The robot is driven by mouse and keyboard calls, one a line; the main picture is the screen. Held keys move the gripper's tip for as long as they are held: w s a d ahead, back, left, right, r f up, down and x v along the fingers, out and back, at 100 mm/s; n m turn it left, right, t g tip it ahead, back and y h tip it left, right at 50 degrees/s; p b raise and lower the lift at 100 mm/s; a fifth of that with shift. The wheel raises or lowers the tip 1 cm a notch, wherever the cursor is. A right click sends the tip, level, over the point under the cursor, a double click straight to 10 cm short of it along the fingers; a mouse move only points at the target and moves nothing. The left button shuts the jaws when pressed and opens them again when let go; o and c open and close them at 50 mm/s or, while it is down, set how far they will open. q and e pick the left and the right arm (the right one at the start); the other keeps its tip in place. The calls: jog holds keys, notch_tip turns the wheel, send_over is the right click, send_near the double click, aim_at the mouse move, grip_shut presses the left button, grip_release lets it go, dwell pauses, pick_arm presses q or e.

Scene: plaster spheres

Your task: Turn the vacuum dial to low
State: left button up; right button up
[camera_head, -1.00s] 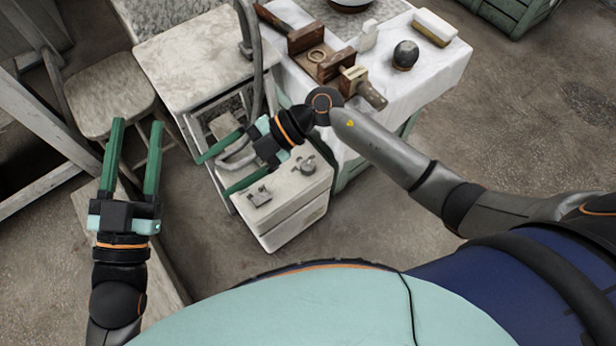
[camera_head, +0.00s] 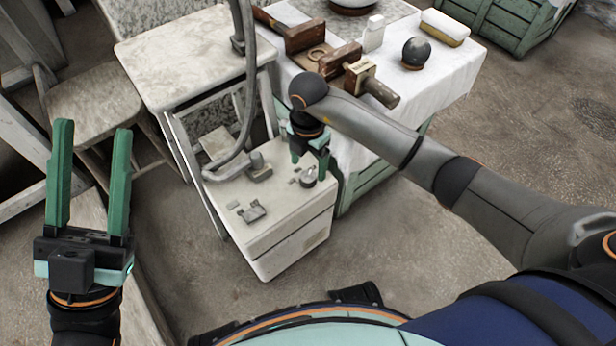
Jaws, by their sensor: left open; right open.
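The vacuum unit is a worn white box (camera_head: 285,258) below the middle of the head view. A round grey dial (camera_head: 308,176) sits on its top near the right edge, and a small grey switch-like fitting (camera_head: 252,212) lies further left. My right gripper (camera_head: 315,177) points down at the dial, its green fingers open, one on the left and one on the right of it. Whether the fingers touch the dial cannot be told. My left gripper (camera_head: 92,150) is open and empty at the left, away from the unit.
A grey hose (camera_head: 247,110) rises from a fitting on the unit's top. A pale worktop (camera_head: 185,50) stands behind it. A white-draped table (camera_head: 455,65) to the right holds wooden tools and a dark sphere (camera_head: 416,52). Floor is open at the right.

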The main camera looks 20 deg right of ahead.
aim_at(308, 176)
notch_tip(308, 176, down, 4)
jog(key=shift+f+b, duration=0.1)
jog(key=shift+b, duration=0.55)
pick_arm(q)
notch_tip(308, 176, down, 2)
jog(key=shift+d+f, duration=0.15)
pick_arm(e)
jog(key=shift+c, duration=0.3)
grip_shut()
